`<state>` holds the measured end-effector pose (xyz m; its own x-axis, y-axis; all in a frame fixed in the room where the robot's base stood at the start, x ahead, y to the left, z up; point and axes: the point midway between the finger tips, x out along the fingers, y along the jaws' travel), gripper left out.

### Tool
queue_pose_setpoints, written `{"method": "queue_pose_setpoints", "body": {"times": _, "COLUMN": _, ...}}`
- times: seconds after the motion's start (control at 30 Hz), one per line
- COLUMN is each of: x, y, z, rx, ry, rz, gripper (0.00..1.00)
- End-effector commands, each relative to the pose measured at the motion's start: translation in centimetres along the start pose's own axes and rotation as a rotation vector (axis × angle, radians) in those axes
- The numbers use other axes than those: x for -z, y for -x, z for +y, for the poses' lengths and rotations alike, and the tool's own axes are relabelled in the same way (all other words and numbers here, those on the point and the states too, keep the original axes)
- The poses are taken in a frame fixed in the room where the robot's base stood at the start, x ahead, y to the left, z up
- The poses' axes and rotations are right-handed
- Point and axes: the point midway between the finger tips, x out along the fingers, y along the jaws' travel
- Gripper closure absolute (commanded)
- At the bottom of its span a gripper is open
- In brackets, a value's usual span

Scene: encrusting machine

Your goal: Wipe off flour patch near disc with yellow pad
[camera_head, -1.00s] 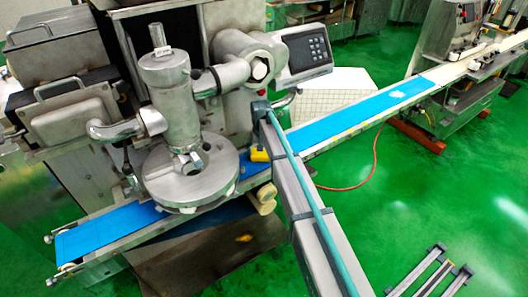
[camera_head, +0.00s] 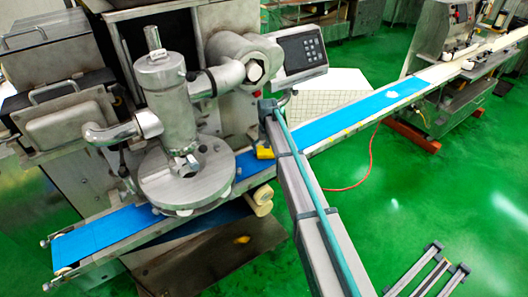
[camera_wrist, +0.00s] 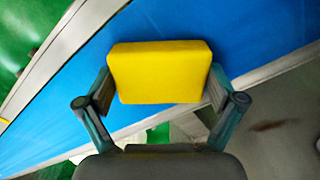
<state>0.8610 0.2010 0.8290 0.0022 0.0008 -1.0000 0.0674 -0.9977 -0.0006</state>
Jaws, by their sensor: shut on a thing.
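My gripper (camera_wrist: 159,90) is shut on the yellow pad (camera_wrist: 160,72), one finger on each side edge. In the head view the pad (camera_head: 264,153) is over the blue belt (camera_head: 330,125), right of the round metal disc (camera_head: 187,178); I cannot tell whether it touches the belt. My arm hides most of the gripper there. A small pale spot (camera_head: 239,170) lies on the belt close to the disc's right edge, left of the pad. A larger white flour patch (camera_head: 393,96) lies farther right on the belt. No flour shows in the wrist view.
Belt rails (camera_head: 347,133) border the blue strip. Another machine (camera_head: 445,55) stands at the far right.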

Motion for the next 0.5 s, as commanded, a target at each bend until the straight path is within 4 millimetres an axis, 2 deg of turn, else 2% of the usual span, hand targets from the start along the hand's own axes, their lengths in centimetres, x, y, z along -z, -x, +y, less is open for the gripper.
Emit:
{"method": "queue_pose_setpoints", "body": {"times": 0.23, "x": 1.3, "y": -0.1, "z": 2.0, "rx": -0.006, "ry": -0.003, "rz": 0.0, "gripper": 0.35}}
{"method": "queue_pose_setpoints", "body": {"times": 0.5, "x": 1.7, "y": 0.0, "z": 2.7, "rx": -0.005, "ry": -0.002, "rz": 0.0, "gripper": 0.35}}
